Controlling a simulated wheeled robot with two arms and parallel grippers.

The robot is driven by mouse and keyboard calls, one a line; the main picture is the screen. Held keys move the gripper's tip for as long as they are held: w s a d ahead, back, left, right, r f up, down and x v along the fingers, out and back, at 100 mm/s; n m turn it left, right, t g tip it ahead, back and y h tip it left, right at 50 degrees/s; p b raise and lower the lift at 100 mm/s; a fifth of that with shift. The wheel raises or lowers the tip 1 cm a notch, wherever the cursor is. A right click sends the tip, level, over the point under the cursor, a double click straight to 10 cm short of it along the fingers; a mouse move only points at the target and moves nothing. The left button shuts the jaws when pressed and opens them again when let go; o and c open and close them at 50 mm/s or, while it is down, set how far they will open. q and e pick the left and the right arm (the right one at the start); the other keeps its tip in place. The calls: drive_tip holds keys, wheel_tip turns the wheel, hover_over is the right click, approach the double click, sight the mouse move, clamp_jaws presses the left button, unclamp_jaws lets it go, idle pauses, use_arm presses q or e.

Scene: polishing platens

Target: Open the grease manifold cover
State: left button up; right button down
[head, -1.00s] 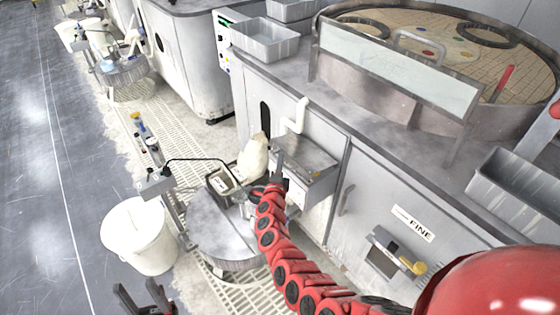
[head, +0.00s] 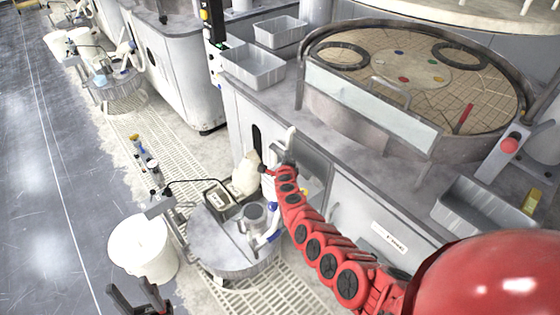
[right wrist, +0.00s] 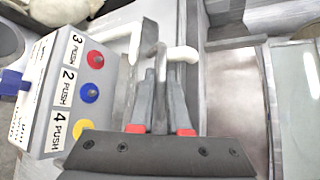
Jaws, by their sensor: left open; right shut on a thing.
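The grease manifold cover (head: 314,157) is a grey metal plate on the machine's side, now tilted up steeply. My right gripper (head: 284,166) is at its left edge in the head view. In the right wrist view, the right gripper (right wrist: 161,85) is shut on a narrow grey metal strip of the cover (right wrist: 159,62). Beside it shows the manifold face (right wrist: 60,85), with red, blue and yellow round spots and labels reading 3 PUSH, 2 PUSH and 4 PUSH. My left gripper (head: 142,297) is open and empty at the bottom left, above the floor.
A white pipe (right wrist: 184,54) runs close behind the right fingers. A round metal stand (head: 230,255) with a cup (head: 252,214) and a white bucket (head: 143,248) stand below left. The large platen (head: 415,80) is on the machine top. Floor at left is clear.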

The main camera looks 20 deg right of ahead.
drive_tip(key=d, duration=0.1)
drive_tip(key=w+d+r, duration=0.1)
drive_tip(key=d+r, duration=0.1)
drive_tip(key=d, duration=0.1)
drive_tip(key=shift+w+r, duration=0.2)
drive_tip(key=shift+r, duration=0.05)
drive_tip(key=shift+w+d+r+p, duration=0.15)
drive_tip(key=shift+w+d, duration=0.05)
drive_tip(key=shift+d, duration=0.4)
drive_tip(key=shift+w+d+r+p, duration=0.15)
drive_tip(key=shift+w+d, duration=0.05)
drive_tip(key=shift+d, duration=0.35)
drive_tip(key=c, duration=0.9)
unclamp_jaws()
drive_tip(key=shift+a, duration=0.1)
drive_tip(key=shift+s, duration=0.1)
